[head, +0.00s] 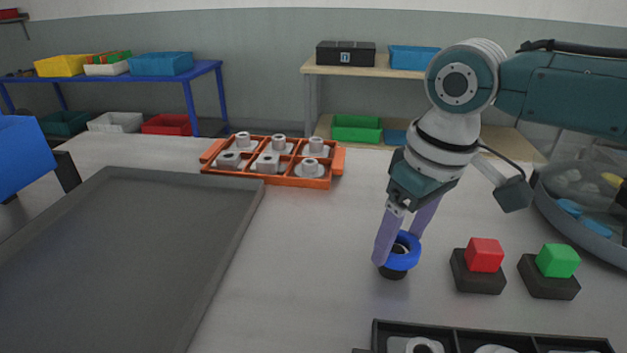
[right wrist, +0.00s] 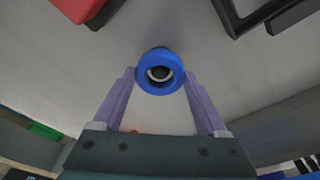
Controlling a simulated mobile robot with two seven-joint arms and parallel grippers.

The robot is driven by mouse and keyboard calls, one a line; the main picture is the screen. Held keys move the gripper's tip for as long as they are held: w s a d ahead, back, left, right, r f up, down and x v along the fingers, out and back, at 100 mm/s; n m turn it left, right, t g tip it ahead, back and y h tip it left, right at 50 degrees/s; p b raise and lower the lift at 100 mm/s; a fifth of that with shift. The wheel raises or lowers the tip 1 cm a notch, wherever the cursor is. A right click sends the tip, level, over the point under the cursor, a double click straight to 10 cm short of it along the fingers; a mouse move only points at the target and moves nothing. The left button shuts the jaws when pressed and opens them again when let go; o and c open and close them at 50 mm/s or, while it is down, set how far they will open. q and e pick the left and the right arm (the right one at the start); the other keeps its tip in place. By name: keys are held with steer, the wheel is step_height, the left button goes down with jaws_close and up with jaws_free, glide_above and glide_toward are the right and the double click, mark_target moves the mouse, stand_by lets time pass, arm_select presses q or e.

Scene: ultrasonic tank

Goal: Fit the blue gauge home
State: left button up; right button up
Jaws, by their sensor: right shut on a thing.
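The blue gauge is a thick blue ring (head: 404,258), seen in the head view right of the middle. My right gripper (head: 399,246) is shut on it, one lilac finger on each side. A dark round base (head: 393,273) shows just under the ring, and a dark core shows in its hole. I cannot tell whether the ring is seated or held just above the base. In the right wrist view the ring (right wrist: 143,84) sits between the fingertips (right wrist: 160,79), with a pale crescent and dark centre in its opening. My left gripper is not in view.
A red block (head: 485,253) and a green block (head: 558,260) sit on dark bases to the right. A black compartment tray (head: 480,334) lies in front. An orange tray (head: 318,183) of grey parts stands behind, a grey tray (head: 120,270) left, a round basin (head: 575,225) far right.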

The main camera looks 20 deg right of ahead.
steer(key=shift+f, duration=0.4)
steer(key=shift+f+b, duration=0.3)
steer(key=shift+f, duration=0.1)
stand_by(0.4)
steer(key=shift+p, duration=0.3)
stand_by(0.9)
stand_by(1.0)
steer(key=shift+f+p, duration=0.1)
steer(key=shift+p, duration=0.2)
stand_by(1.5)
steer(key=o, duration=1.6)
steer(key=shift+f, duration=0.1)
steer(key=shift+c, duration=0.2)
